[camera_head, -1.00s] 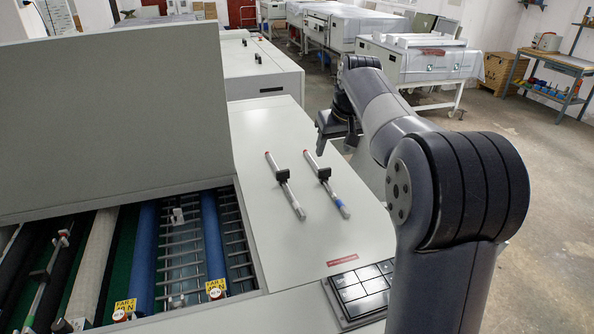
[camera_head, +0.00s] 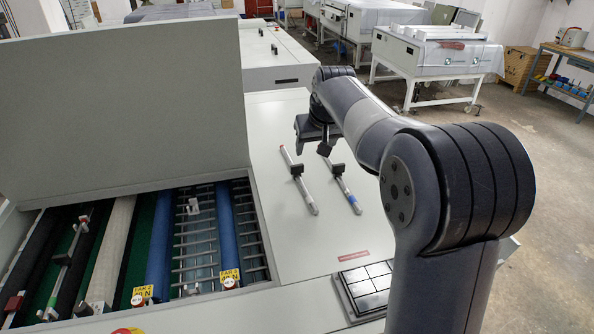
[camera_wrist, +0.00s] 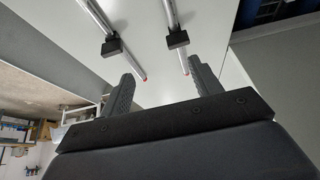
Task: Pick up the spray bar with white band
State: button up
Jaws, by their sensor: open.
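Two slim grey spray bars, each with a black block at its middle and a red far end, lie side by side on the pale machine top. The left one, the spray bar with white band (camera_head: 308,196), has a whitish lower end; its band is hard to make out. The other spray bar, with a blue band (camera_head: 346,193), lies to its right. My gripper (camera_head: 313,150) is open and empty above their far ends. In the wrist view, the fingers (camera_wrist: 160,70) are apart; the white-band bar (camera_wrist: 171,14) appears right and the blue-band bar (camera_wrist: 96,14) left.
The open roller bay (camera_head: 190,235) lies left of the bars, with a raised grey lid (camera_head: 120,110) behind it. A black button panel (camera_head: 368,288) is in front. The machine top around the bars is clear.

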aim_at(297, 165)
jog(key=a+f, duration=0.1)
jog(key=w+a+f+p, duration=0.1)
jog(key=f, duration=0.1)
jog(key=w+a+f, duration=0.1)
jog(key=shift+w+a+f, duration=0.1)
jog(key=shift+a+f, duration=0.25)
jog(key=shift+f, duration=0.05)
jog(key=shift+p+x, duration=1.45)
jog(key=shift+x, duration=1.35)
jog(key=c, duration=1.1)
jog(key=shift+c, duration=0.2)
notch_tip(297, 165, up, 10)
jog(key=shift+r+b, duration=0.1)
jog(key=shift+b, duration=1.05)
